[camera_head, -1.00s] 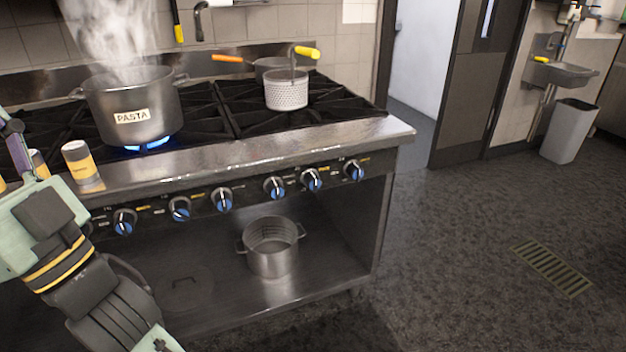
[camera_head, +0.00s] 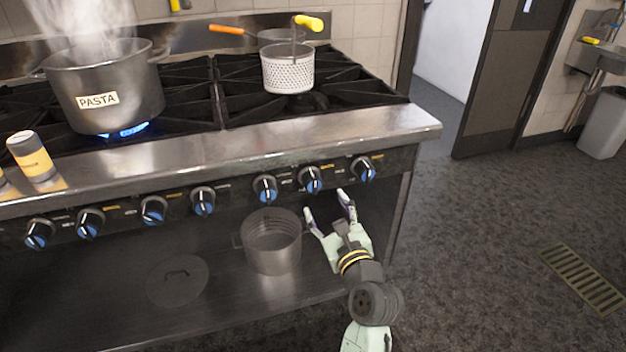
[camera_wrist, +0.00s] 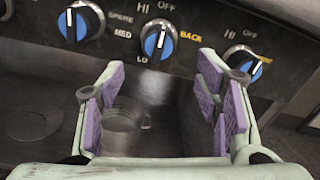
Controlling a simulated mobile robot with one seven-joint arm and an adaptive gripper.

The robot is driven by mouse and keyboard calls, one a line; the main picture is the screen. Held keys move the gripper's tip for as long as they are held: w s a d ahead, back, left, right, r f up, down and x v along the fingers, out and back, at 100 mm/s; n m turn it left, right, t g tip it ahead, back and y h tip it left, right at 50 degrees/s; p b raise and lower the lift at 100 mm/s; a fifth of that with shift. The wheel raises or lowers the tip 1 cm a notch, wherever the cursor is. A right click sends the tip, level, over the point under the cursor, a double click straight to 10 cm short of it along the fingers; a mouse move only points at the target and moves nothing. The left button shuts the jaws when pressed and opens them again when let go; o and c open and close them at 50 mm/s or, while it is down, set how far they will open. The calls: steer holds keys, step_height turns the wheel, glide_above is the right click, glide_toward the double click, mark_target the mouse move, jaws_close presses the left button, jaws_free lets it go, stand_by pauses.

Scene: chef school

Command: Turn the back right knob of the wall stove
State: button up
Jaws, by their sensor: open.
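The stove's front panel carries a row of blue-faced knobs with silver pointers. At its right end are the rightmost knob (camera_head: 363,168) and the second knob from the right (camera_head: 311,179). My gripper (camera_head: 326,205) is open and empty, just below these two, its fingers pointing up toward the panel. In the wrist view, the middle knob (camera_wrist: 158,40) shows above the gap between my purple-padded fingers (camera_wrist: 163,80), with a yellow "BACK" label at its right. Another knob (camera_wrist: 243,60) shows above the right finger. No finger visibly touches a knob.
A steaming pot marked PASTA (camera_head: 108,85) stands over a lit blue flame. A perforated basket (camera_head: 288,68) sits on the right burners. A pot (camera_head: 272,242) stands on the lower shelf behind my gripper. The steel front ledge (camera_head: 250,140) overhangs the knobs.

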mark_target(316, 189)
steer(key=p+x, duration=0.1)
steer(key=x, duration=0.8)
steer(key=shift+w+a+r, duration=0.1)
steer(key=shift+w+a, duration=0.1)
steer(key=shift+w, duration=0.1)
steer(key=shift+c, duration=0.6)
steer(key=c, duration=1)
